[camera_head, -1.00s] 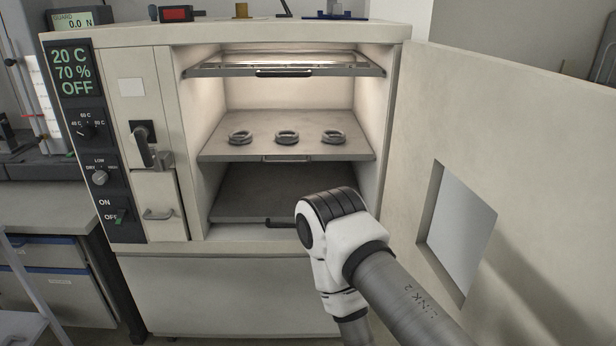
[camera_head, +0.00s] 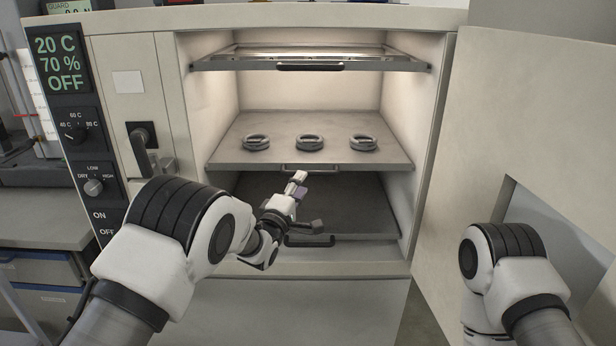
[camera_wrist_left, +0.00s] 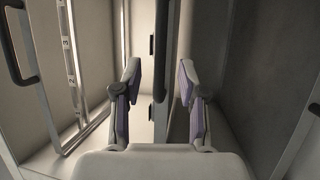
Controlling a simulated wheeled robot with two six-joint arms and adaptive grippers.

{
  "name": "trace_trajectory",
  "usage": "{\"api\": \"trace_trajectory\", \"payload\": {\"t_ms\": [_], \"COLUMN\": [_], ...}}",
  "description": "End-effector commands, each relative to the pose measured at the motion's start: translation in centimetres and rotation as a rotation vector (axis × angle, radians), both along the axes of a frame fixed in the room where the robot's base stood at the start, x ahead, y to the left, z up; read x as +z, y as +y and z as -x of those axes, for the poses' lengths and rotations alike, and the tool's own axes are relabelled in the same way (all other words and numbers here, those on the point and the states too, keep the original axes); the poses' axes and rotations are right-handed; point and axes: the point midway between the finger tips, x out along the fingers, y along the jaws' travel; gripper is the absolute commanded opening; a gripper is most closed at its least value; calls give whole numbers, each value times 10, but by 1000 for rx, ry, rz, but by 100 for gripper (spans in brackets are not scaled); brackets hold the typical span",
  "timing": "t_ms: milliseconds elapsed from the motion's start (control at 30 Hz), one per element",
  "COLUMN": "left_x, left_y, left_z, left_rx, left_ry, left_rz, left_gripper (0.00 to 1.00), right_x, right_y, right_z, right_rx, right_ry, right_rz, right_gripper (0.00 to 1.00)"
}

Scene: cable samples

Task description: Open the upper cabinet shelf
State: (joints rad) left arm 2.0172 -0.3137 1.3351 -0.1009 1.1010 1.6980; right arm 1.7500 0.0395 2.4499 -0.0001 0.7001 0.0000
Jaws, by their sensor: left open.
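The cabinet's upper shelf (camera_head: 380,60) is a metal-framed tray near the top of the open cabinet, with a dark bar handle (camera_head: 310,67) on its front edge. My left gripper (camera_head: 305,203) is open and empty, below the middle shelf's front edge and well below the upper shelf's handle. In the left wrist view both fingers of the gripper (camera_wrist_left: 162,95) are spread, with nothing held between them. That view is turned sideways; a dark handle (camera_wrist_left: 18,45) shows at its left edge, apparently on a shelf. My right arm shows at the lower right; its gripper is out of view.
The middle shelf (camera_head: 230,152) holds three cable coils (camera_head: 310,142). A lower shelf (camera_head: 360,215) with a dark handle is partly hidden by my left arm. The cabinet door (camera_head: 510,110) stands open at the right. A control panel (camera_head: 75,130) is at the left.

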Motion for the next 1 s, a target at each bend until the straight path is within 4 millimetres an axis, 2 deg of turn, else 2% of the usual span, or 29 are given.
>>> {"api": "trace_trajectory", "payload": {"t_ms": [100,300,633,667,700,767,1000], "left_x": [5,8,9,9,9,9,8], "left_y": [-9,-19,-22,-22,-22,-22,-21], "left_z": [-21,-46,-53,-53,-53,-53,-53], "left_rx": [0,0,2,2,2,2,3], "left_ry": [-2,1,3,3,3,3,3], "left_rz": [0,-3,-4,-4,-4,-4,-4], "left_gripper": [41,41,41,34,20,0,0], "right_x": [2,2,2,2,2,2,2], "right_y": [0,0,0,0,0,0,0], "right_z": [0,0,0,0,0,0,0], "right_rx": [0,-1,-1,-1,-1,-1,-1], "right_ry": [0,0,0,0,0,0,0], "right_rz": [0,0,0,0,0,0,0], "right_gripper": [0,0,0,0,0,0,0]}}
